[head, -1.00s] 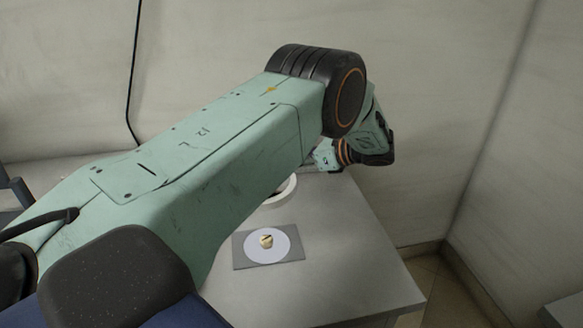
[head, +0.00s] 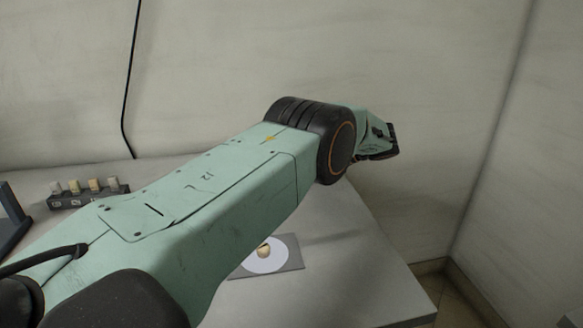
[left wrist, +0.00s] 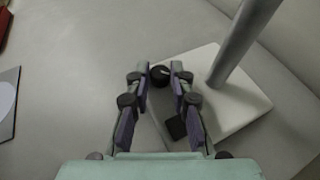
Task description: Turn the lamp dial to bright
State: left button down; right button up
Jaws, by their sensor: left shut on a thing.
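In the left wrist view a lamp shows as a pale square base (left wrist: 238,108) with a grey post (left wrist: 241,42). A small dark dial (left wrist: 160,75) with a light mark sits at the edge of the base nearest the fingertips. My left gripper (left wrist: 160,76) is shut on the dial, one fingertip on each side. A dark block (left wrist: 177,127) lies lower, between the fingers. In the head view my left arm hides the lamp, the dial and the fingertips. My right gripper is in neither view.
A grey plate with a white disc (head: 282,256) and a gold knob (head: 263,251) lies on the table (head: 365,275). A dark rack with several pegs (head: 88,196) stands at the left. Walls close in behind. The table's right part is bare.

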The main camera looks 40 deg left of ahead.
pick_arm(q)
jog(key=c, duration=1.2)
grip_release()
jog(key=shift+o, duration=0.2)
